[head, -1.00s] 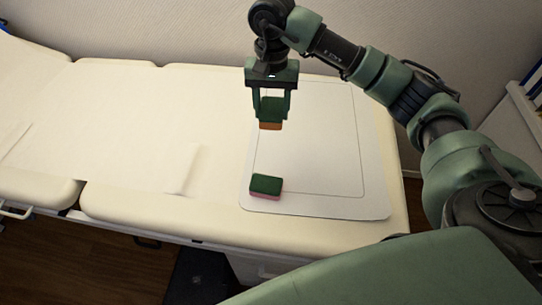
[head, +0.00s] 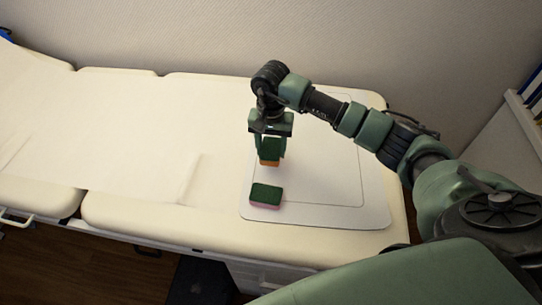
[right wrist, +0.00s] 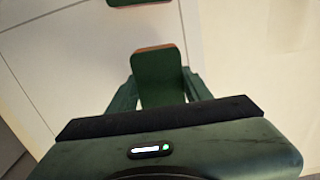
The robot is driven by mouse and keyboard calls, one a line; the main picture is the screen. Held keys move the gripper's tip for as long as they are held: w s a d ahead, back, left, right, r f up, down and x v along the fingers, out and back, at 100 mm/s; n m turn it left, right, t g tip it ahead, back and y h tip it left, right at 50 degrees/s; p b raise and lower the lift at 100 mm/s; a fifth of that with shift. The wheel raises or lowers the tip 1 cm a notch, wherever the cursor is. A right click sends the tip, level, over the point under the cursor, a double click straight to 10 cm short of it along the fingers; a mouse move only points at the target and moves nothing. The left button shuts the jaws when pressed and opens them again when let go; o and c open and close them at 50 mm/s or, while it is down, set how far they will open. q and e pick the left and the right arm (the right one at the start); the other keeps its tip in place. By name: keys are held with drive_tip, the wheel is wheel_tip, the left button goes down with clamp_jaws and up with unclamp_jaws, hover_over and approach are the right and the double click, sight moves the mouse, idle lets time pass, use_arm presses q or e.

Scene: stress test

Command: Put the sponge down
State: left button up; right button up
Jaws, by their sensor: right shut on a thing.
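My right gripper (head: 270,148) is shut on a sponge with a green top and an orange underside (head: 270,158). The held sponge is upright between the fingers, over the left part of a pale mat (head: 330,208). I cannot tell whether its underside touches the mat. It also shows in the right wrist view (right wrist: 158,78), between the two fingers. A second sponge, green on top and pink below (head: 266,195), lies on the mat just in front of the held one. Its edge shows at the top of the right wrist view (right wrist: 138,2). My left gripper is not in view.
The mat lies on a cream padded couch (head: 150,215) with a wall behind it. The mat is clear to the right of the sponges. A paper sheet (head: 120,170) covers part of the couch at left. A white cabinet (head: 505,140) stands at right.

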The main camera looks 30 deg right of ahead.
sight(271, 157)
wheel_tip(271, 157, down, 4)
drive_tip(key=shift+f, duration=0.3)
drive_tip(key=o, duration=1.2)
drive_tip(key=shift+r, duration=0.2)
wheel_tip(271, 157, up, 12)
drive_tip(key=shift+b, duration=0.55)
drive_tip(key=shift+s+f, duration=0.1)
